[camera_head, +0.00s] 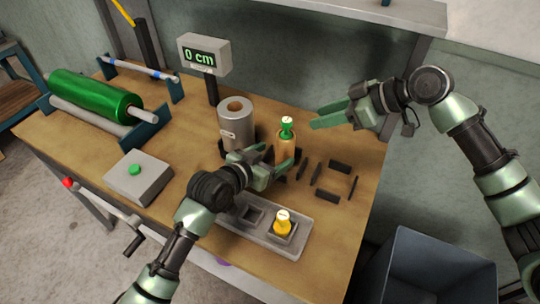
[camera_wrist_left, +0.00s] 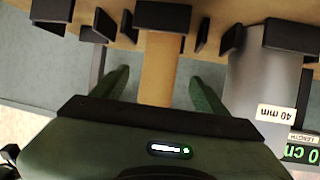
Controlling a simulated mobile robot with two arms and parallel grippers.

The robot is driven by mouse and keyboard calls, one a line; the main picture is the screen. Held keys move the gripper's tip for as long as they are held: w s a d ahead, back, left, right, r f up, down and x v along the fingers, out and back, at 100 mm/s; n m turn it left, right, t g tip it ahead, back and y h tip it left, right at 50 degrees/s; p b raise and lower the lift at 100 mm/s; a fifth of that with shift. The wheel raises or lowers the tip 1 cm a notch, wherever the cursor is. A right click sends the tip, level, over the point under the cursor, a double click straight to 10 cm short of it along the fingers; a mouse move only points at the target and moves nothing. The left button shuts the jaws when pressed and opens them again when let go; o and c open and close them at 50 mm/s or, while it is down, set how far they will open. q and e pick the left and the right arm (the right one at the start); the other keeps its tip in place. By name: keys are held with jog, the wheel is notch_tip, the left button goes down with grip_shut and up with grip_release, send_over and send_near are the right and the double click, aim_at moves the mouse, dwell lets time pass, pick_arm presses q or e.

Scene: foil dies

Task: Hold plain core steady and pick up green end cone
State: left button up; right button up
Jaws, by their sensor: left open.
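The plain core (camera_head: 286,143) is a tan tube standing upright on the bench. The green end cone (camera_head: 287,128), with a pale tip, shows at the core's top end. My left gripper (camera_head: 283,168) is open, low at the core, with one finger on each side. The left wrist view shows the core (camera_wrist_left: 159,75) between the two green fingers, with gaps on both sides. My right gripper (camera_head: 316,115) is open and empty, to the right of the green end cone, its fingers pointing left towards it.
A silver roll (camera_head: 236,125) with a 40 mm label (camera_wrist_left: 276,114) stands left of the core. Dark low blocks (camera_head: 328,195) lie to the right. A grey tray (camera_head: 262,237) in front holds a yellow cone (camera_head: 283,226). A blue-grey bin (camera_head: 430,270) stands beyond the bench's right edge.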

aim_at(280, 152)
pick_arm(q)
jog(key=x, duration=0.6)
jog(key=shift+w+d, duration=0.15)
jog(key=shift+w, duration=0.05)
